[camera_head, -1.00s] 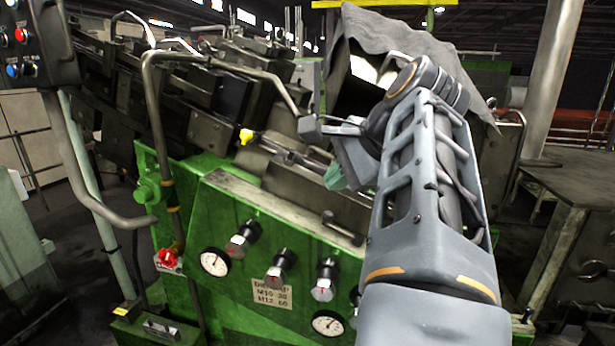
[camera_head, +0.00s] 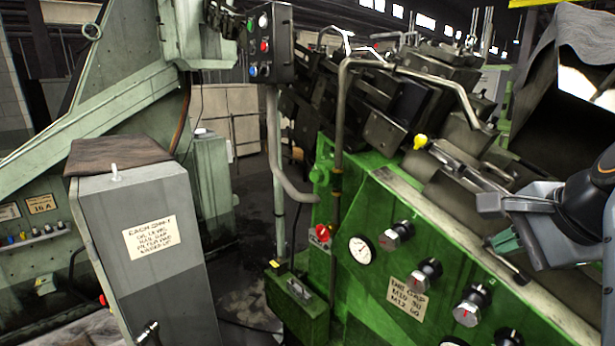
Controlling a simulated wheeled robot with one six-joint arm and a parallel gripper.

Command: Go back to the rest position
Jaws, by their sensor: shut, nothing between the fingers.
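My gripper (camera_head: 503,242) shows at the right edge of the head view, with the grey end of my arm behind it. It is shut and holds nothing. In the picture its greenish tip lies over the sloped top of the green bolt former (camera_head: 375,215), close to a small dark lever (camera_head: 518,275). I cannot tell whether it touches anything. Most of my arm is outside the frame.
A grey cabinet (camera_head: 150,265) with a handwritten label stands at the left front. A button box (camera_head: 268,42) hangs on a pole beside the bolt former. A bent metal pipe (camera_head: 341,110) rises from the machine. Dark floor shows between cabinet and machine.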

